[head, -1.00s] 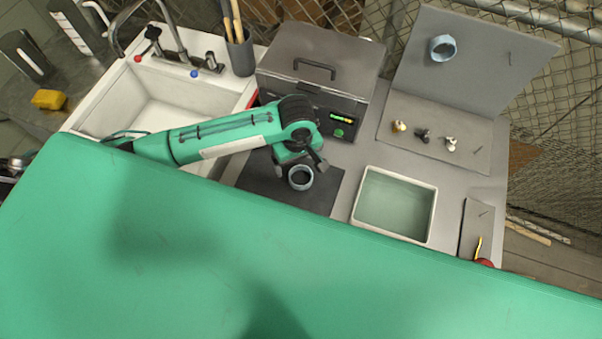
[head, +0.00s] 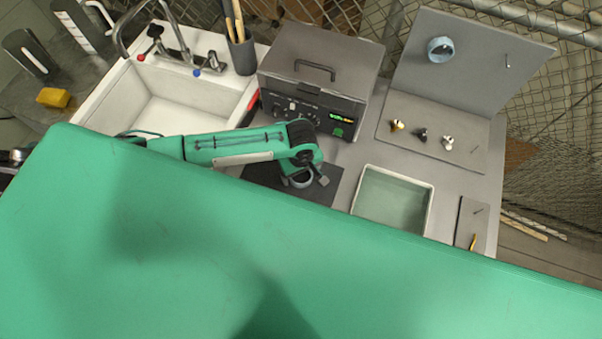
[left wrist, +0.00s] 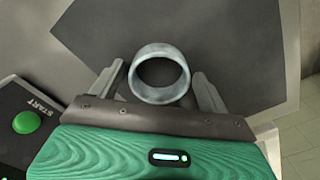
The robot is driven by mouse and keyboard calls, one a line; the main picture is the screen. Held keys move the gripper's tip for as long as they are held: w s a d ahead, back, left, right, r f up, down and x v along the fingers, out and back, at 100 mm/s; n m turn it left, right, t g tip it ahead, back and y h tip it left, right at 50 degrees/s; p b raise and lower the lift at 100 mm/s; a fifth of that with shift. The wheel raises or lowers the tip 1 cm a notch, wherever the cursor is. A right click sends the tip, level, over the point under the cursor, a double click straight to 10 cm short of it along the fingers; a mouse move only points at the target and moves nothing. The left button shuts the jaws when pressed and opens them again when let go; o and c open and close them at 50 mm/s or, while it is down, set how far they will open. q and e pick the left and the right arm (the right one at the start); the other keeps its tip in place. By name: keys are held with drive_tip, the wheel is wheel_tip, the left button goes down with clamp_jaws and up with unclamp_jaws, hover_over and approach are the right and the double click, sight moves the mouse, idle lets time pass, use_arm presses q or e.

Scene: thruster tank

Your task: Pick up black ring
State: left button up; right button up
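A grey ring with a bluish tint (head: 300,180) is on the dark mat (head: 322,192) in front of the grey machine. It also shows in the left wrist view (left wrist: 160,73). No ring looks plainly black. My left gripper (head: 303,182) is over this ring and partly covers it in the head view. In the left wrist view its two fingers (left wrist: 159,86) are spread, one on each side of the ring, with gaps visible. Another light blue ring (head: 440,49) hangs on the upright grey board. My right gripper is not in view.
The grey machine (head: 318,72) stands close behind the mat. A white-rimmed basin of liquid (head: 430,205) is right of it, and a white sink (head: 172,108) is left. Several small knobs (head: 421,134) stand by the board. A large green surface (head: 230,240) fills the foreground.

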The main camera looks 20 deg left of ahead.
use_arm(q)
drive_tip(key=c, duration=0.8)
